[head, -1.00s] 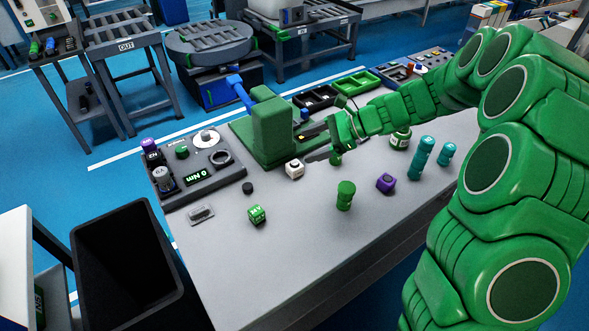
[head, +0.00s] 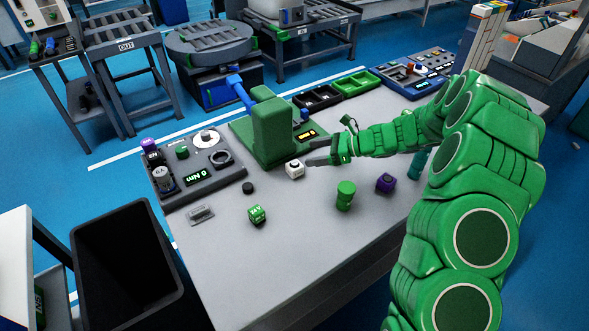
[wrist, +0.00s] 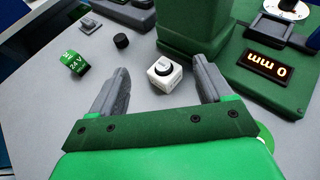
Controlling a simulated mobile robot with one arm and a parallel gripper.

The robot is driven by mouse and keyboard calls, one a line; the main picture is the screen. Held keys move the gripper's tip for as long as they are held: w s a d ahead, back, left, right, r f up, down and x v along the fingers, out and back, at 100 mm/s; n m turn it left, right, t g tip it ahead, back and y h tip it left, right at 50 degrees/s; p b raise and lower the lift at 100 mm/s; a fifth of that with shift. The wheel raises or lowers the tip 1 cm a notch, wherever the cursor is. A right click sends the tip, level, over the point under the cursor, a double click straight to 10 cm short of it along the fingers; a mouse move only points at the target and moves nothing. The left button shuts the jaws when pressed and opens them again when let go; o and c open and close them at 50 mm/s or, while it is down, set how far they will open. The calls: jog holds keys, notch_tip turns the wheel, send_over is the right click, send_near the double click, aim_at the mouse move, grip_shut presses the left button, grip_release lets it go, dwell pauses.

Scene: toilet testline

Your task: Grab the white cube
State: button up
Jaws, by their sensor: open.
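The white cube (head: 294,169) sits on the grey table just in front of the green press-like fixture (head: 272,128). It has a dark round mark on top. My gripper (head: 318,154) is low over the table, just right of the cube in the head view. In the wrist view the cube (wrist: 164,75) lies ahead, between the lines of the two spread grey fingers (wrist: 162,80). The fingers are open with nothing held. The cube looks close to the fingertips; I cannot tell whether any finger touches it.
The fixture's green base with a display (wrist: 269,67) stands close beside the cube. A green cube (head: 256,214), a black knob (head: 248,188), a green cylinder (head: 345,195) and a purple cube (head: 385,183) stand on the table. The front middle of the table (head: 290,255) is clear.

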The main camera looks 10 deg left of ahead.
aim_at(297, 163)
notch_tip(297, 163, down, 4)
jog(key=shift+r, duration=0.2)
jog(key=shift+a+f, duration=0.1)
jog(key=shift+a, duration=0.45)
jog(key=shift+x, duration=3.15)
jog(key=shift+c, duration=0.4)
jog(key=c, duration=0.7)
